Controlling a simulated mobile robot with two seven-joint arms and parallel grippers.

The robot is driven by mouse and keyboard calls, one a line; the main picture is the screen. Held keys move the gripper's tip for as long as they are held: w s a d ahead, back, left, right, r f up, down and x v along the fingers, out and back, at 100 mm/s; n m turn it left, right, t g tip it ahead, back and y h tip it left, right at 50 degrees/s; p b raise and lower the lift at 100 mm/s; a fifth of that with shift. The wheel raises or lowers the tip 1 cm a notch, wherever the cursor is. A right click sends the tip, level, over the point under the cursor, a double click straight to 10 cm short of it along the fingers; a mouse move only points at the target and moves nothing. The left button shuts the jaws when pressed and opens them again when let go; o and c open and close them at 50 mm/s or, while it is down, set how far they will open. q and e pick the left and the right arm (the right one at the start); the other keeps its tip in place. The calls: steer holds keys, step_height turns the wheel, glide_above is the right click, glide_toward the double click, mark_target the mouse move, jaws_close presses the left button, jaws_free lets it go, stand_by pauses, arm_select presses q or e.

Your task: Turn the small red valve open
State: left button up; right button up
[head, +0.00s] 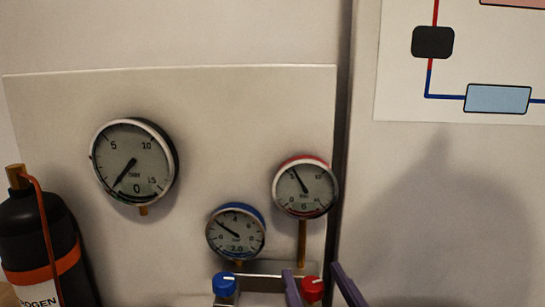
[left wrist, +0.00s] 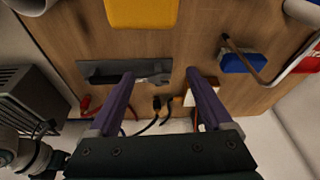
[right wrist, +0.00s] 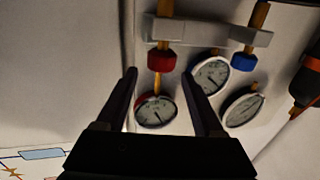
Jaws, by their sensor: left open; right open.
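The small red valve (head: 312,289) is a red knob with a white mark, below the red-rimmed gauge (head: 304,187) at the bottom of the head view. In the right wrist view the red knob (right wrist: 162,61) sits on a brass stem. My right gripper (head: 311,268) is open, one finger on each side of the knob in the picture; contact is not visible. In the right wrist view its fingertips (right wrist: 160,73) lie just short of the knob. My left gripper (left wrist: 159,73) is open and empty above a wooden surface, out of the head view.
A blue valve knob (head: 224,284) stands left of the red one, under the blue-rimmed gauge (head: 236,232). A large gauge (head: 134,161) and a black bottle (head: 38,240) are farther left.

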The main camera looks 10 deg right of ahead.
step_height(320, 180, up, 19)
steer(key=p, duration=1.1)
steer(key=shift+f+p, duration=0.2)
steer(key=shift+p, duration=0.1)
steer(key=shift+f, duration=0.1)
